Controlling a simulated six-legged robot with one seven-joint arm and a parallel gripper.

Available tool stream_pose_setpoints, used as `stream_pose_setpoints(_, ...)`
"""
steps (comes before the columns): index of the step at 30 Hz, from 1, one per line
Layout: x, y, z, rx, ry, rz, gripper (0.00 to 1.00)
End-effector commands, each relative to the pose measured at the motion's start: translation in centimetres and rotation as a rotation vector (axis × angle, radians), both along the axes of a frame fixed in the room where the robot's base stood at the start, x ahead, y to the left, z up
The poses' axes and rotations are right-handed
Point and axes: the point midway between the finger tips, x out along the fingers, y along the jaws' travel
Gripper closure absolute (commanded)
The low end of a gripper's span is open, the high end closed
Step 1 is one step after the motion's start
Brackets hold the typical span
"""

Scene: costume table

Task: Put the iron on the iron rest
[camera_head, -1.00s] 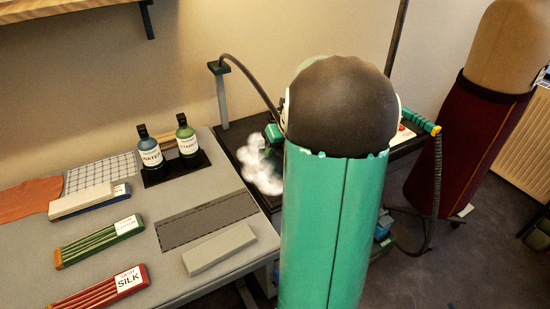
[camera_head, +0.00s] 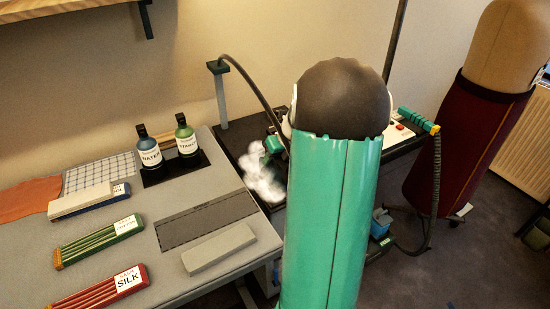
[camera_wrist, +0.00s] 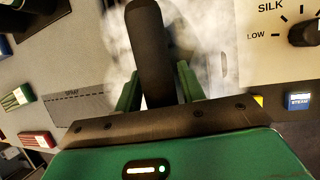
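The iron shows in the wrist view as a thick dark handle (camera_wrist: 152,55) with a pale body largely hidden beneath it and white steam around it. My gripper (camera_wrist: 160,85) has its two green fingers on either side of this handle, seemingly pressed against it. In the head view, my green arm hides most of the iron and gripper; a small green part (camera_head: 273,146) shows beside the steam (camera_head: 262,172) over the black station top (camera_head: 238,135). I cannot make out the iron rest; my arm hides that part of the station.
A post (camera_head: 220,95) carries a dark hose (camera_head: 255,85) toward my gripper. Left, the grey table holds two bottles (camera_head: 149,150), a green fabric box (camera_head: 98,242), a red one (camera_head: 100,290) and a grey block (camera_head: 218,250). The wrist view shows a dial panel (camera_wrist: 270,45). A dress form (camera_head: 470,130) stands right.

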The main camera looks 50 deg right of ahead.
Motion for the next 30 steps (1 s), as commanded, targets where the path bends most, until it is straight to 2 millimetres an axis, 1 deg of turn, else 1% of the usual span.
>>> stream_pose_setpoints(10,0.0,0.0,0.1,0.0,0.0,0.0,0.5)
stream_pose_setpoints(14,-0.3,-0.1,1.0,-0.003,0.0,-0.001,0.5)
stream_pose_setpoints(17,-0.9,-0.2,2.4,-0.004,-0.001,-0.001,0.5)
stream_pose_setpoints(24,-3.2,-0.5,7.2,-0.005,-0.001,-0.001,0.5)
stream_pose_setpoints(27,-4.0,-0.6,8.9,-0.003,-0.002,-0.002,0.5)
stream_pose_setpoints(30,-4.5,-0.6,10.2,-0.003,-0.001,0.0,0.5)
